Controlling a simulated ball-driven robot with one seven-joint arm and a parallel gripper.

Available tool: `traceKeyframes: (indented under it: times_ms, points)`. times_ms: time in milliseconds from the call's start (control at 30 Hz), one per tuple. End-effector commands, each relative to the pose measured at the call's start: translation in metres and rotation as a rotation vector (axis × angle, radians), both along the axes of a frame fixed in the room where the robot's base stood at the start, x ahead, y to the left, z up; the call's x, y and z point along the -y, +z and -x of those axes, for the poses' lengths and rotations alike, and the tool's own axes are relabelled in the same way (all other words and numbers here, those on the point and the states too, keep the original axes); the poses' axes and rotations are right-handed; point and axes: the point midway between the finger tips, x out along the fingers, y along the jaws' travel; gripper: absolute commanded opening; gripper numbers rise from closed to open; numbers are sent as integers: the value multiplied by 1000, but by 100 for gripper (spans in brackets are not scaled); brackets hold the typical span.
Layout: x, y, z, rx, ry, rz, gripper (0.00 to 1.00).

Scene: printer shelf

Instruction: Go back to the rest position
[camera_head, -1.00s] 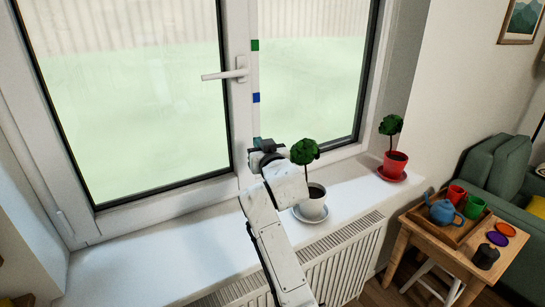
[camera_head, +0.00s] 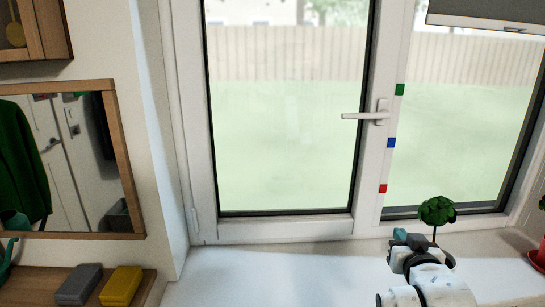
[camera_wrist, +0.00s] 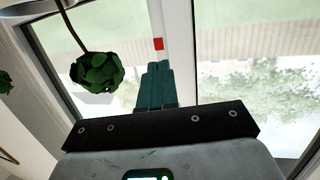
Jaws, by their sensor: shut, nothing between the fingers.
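My gripper (camera_head: 400,237) is at the lower right of the head view, over the window sill and in front of the window frame's lower part. Its teal fingers are shut together and empty, as the wrist view shows (camera_wrist: 155,85). They point toward the white frame post, just short of the red square (camera_wrist: 158,44) in that view. The red square (camera_head: 383,188) is fully visible in the head view, above the gripper. A small round-topped plant (camera_head: 437,211) stands close beside the gripper; my arm hides its pot.
The window handle (camera_head: 366,116) lies horizontal, with green (camera_head: 400,89) and blue (camera_head: 391,142) squares near it. A red pot (camera_head: 538,255) is at the right edge. A mirror (camera_head: 70,165), grey sponge (camera_head: 78,284) and yellow sponge (camera_head: 121,285) are left. The sill's left is clear.

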Motion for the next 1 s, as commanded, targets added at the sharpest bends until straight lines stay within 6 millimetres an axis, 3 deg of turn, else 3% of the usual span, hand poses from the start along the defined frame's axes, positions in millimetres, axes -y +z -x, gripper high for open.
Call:
traceKeyframes:
  times_ms: [33,200,367,500,600,733,833,1000]
  points:
    - [-1,-31,18,-78,-1,-8,0]
    - [-7,-123,92,-361,6,-45,0]
    - [-16,-193,178,-629,24,-78,0]
    - [-27,-238,263,-865,51,-107,0]
    - [-34,-259,323,-1021,73,-127,0]
    - [-43,-271,385,-1182,101,-146,0]
    - [-47,-275,415,-1260,117,-157,0]
    - [-50,-275,433,-1306,127,-162,0]
